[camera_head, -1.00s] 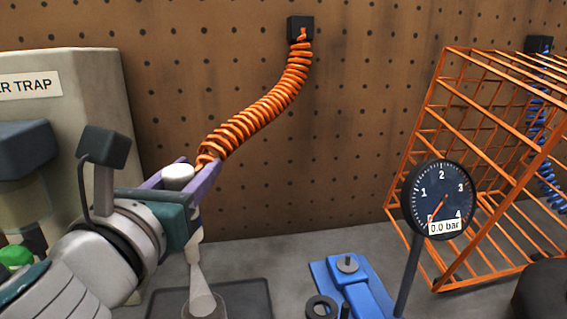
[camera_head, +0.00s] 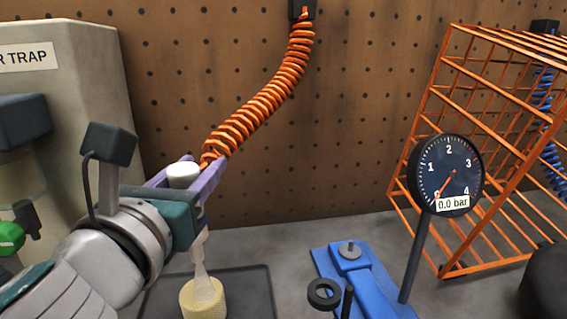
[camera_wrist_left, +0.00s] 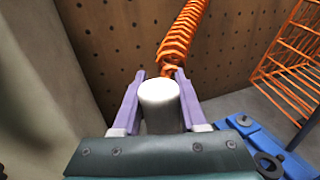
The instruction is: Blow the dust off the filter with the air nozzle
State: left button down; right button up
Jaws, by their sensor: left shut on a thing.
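My left gripper (camera_head: 203,164) is shut on the white air nozzle (camera_head: 183,174), its purple fingers on either side of it. The left wrist view shows the nozzle's white top (camera_wrist_left: 159,93) between the fingers. The nozzle points down, and a pale see-through cone spreads from its tip. The filter (camera_head: 203,301), a pale yellow cylinder, stands directly below on a dark mat (camera_head: 254,291), with the cone reaching its top. The filter's lower edge is cut off by the picture. My right gripper is not in view.
An orange coiled hose (camera_head: 265,105) runs from the nozzle to the pegboard wall. A gauge (camera_head: 446,172) reading 0.0 bar stands by a blue fixture (camera_head: 365,282). An orange wire cage (camera_head: 480,240) is at right; a grey trap housing (camera_head: 92,110) is at left.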

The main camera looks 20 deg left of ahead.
pick_arm(q)
jog(key=shift+d, duration=0.35)
jog(key=shift+w+a, duration=0.55)
jog(key=shift+w, duration=0.25)
jog(key=shift+s+a, duration=0.1)
jog(key=shift+s+a+p, duration=0.4)
jog(key=shift+s+a, duration=0.05)
jog(key=shift+a, duration=0.3)
jog(key=shift+s+d, duration=0.15)
jog(key=r+p, duration=0.1)
jog(key=s+r+p, duration=0.1)
jog(key=r+p, duration=0.3)
jog(key=shift+s+d, duration=0.2)
jog(key=shift+d, duration=0.2)
dwell(0.4)
